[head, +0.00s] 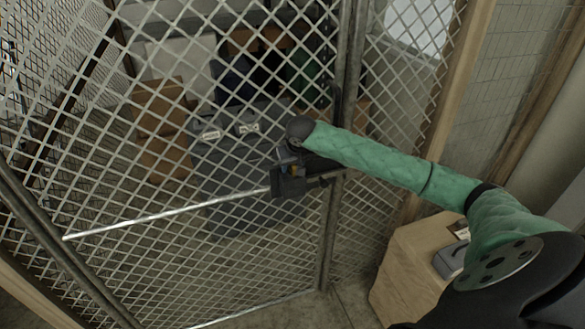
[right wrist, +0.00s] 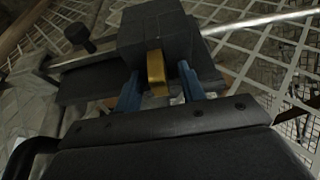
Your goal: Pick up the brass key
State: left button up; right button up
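The brass key (right wrist: 157,72) shows in the right wrist view as a small gold piece against a dark block (right wrist: 158,35), which looks like a lock box on the mesh gate. My right gripper (right wrist: 160,78) has its two blue fingers on either side of the key, with a visible gap on each side. It is open and does not appear to touch the key. My left gripper is not in view.
The mesh gate (head: 150,190) with a metal rail (head: 165,217) fills the left and middle. Cardboard boxes (head: 160,110) and dark bins (head: 240,135) stand behind it.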

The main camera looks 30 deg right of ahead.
grip_shut()
jog(key=shift+r, duration=0.1)
